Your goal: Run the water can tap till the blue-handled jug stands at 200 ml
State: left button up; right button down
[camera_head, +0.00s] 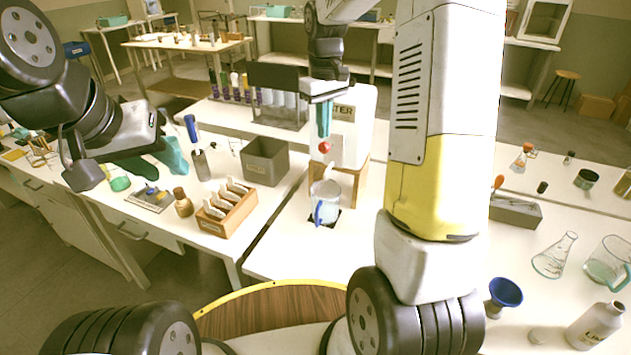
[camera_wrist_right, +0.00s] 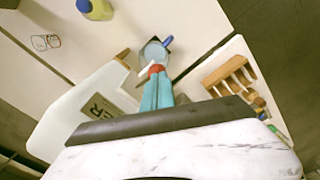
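The white water can (camera_head: 350,125) stands on a wooden stand with its red tap (camera_head: 325,147) facing me. The clear jug (camera_head: 328,190) with the blue handle (camera_head: 319,212) stands upright below the tap. It looks pale blue inside, but I cannot read its level. My right gripper (camera_head: 323,134) points down with its teal fingers together, tips at or just above the tap. In the right wrist view the fingertips (camera_wrist_right: 156,78) meet the red tap (camera_wrist_right: 155,70), with the jug (camera_wrist_right: 153,52) beyond. My left gripper (camera_head: 165,170) is apart from these, its teal fingers spread over the left bench.
A grey bin (camera_head: 265,160) and a wooden rack (camera_head: 228,208) stand left of the jug. A brown bottle (camera_head: 182,203) is beside the rack. A flask (camera_head: 555,255), a beaker (camera_head: 608,262) and a blue funnel (camera_head: 503,295) stand at the right. Bench before the jug is clear.

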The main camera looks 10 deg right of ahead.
aim_at(323, 148)
jog(key=shift+f, duration=3.05)
jog(key=shift+r, duration=1.35)
dwell(3.6)
